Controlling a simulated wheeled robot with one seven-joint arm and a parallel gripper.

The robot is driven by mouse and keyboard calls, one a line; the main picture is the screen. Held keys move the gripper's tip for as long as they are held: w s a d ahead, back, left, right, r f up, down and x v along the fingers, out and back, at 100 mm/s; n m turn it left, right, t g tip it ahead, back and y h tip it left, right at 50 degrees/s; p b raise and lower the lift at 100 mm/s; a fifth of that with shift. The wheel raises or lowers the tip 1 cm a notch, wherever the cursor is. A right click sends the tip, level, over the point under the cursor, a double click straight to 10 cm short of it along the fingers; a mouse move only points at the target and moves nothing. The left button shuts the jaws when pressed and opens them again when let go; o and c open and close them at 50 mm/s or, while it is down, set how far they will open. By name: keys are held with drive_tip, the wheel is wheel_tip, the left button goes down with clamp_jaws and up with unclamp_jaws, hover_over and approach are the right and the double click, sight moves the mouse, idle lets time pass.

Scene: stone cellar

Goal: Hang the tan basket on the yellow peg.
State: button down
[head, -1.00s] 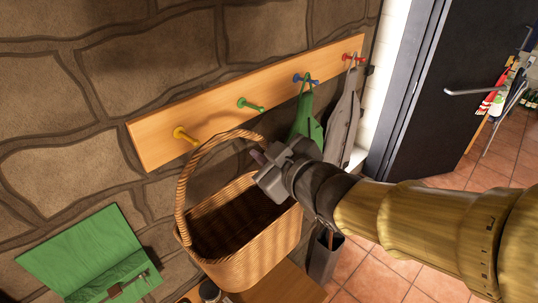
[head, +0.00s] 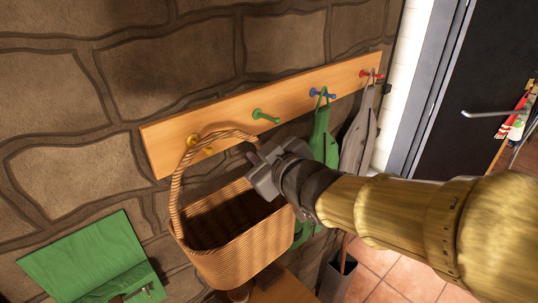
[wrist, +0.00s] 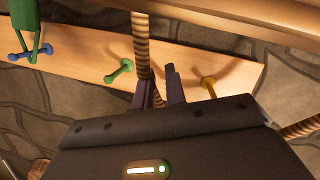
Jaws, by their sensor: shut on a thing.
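The tan wicker basket (head: 240,250) hangs upright from my gripper (head: 258,163), which is shut on the right side of its tall handle. The handle also shows between the jaws (wrist: 159,92) in the wrist view. The yellow peg (head: 193,141) is at the left end of the wooden rack, and the handle's arch overlaps it in the head view. In the wrist view the yellow peg (wrist: 208,84) stands just right of the jaws, apart from them. I cannot tell whether the handle touches the peg.
The wooden rack (head: 160,140) also carries a green peg (head: 265,115), a blue peg with a green garment (head: 320,145) and a red peg with a grey garment (head: 358,140). A wooden surface (head: 285,285) lies below the basket.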

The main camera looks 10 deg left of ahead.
drive_tip(key=shift+s+a+b+x, duration=0.15)
drive_tip(key=shift+b+x, duration=0.3)
drive_tip(key=shift+x, duration=0.35)
drive_tip(key=shift+a+b+x, duration=0.1)
drive_tip(key=shift+b+x, duration=0.4)
drive_tip(key=shift+x, duration=0.3)
drive_tip(key=shift+s+a+b+x, duration=0.15)
drive_tip(key=shift+b+x, duration=0.3)
drive_tip(key=shift+x, duration=0.35)
drive_tip(key=shift+w+a+f+b, duration=0.2)
drive_tip(key=shift+f+b, duration=0.25)
drive_tip(key=shift+b, duration=0.25)
drive_tip(key=shift+w+a+f+b, duration=0.2)
drive_tip(key=shift+f+b, duration=0.3)
drive_tip(key=shift+b, duration=0.2)
drive_tip(key=c, duration=1.4)
unclamp_jaws()
drive_tip(key=shift+o, duration=0.2)
drive_tip(key=shift+s+d, duration=0.1)
